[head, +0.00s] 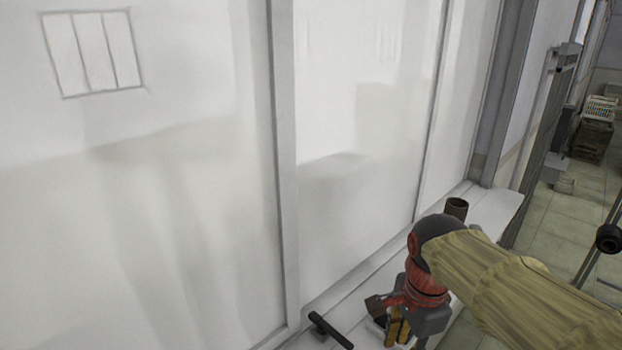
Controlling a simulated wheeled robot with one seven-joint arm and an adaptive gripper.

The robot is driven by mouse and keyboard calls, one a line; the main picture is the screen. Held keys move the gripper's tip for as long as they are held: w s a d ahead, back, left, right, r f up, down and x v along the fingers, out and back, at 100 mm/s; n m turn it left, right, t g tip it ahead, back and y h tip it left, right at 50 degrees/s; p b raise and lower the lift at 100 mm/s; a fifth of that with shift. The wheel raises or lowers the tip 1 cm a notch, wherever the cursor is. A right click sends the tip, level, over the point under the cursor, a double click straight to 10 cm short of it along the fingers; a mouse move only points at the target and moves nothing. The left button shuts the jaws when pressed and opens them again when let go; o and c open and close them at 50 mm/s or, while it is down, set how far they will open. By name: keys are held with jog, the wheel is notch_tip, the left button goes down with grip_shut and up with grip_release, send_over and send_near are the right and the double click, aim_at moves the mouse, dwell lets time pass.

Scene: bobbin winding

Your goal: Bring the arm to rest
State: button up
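My arm, in a tan sleeve with a red and dark wrist, reaches in from the lower right in the head view. My gripper (398,328) hangs low over the white ledge (372,277), near the bottom edge of the picture. Yellow and grey parts show at its end, but the fingertips are small and partly hidden. I cannot tell whether it is open or shut, or whether it holds anything. A small brown piece (374,305) shows just left of the wrist, close to the gripper; I cannot tell whether they touch.
A dark brown cylinder (456,208) stands on the ledge behind my wrist. A black bar (330,331) lies left of the gripper. Framed pale panels (345,110) rise behind the ledge. Crates (595,130) stand far right on the tiled floor (565,222).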

jog(key=s+f+n+t+b, duration=0.1)
jog(key=s+f+n+b, duration=0.2)
jog(key=f+n+b, duration=0.2)
jog(key=s+d+f+n+t+b, duration=0.1)
jog(key=s+f+n+t+b, duration=0.1)
jog(key=f+n+b, duration=0.3)
jog(key=s+f+n+t+b, duration=0.1)
jog(key=s+f+n+b, duration=0.3)
jog(key=f+b, duration=0.6)
jog(key=shift+s+d+n+t+b, duration=0.3)
jog(key=shift+n+b, duration=0.3)
jog(key=shift+b, duration=0.05)
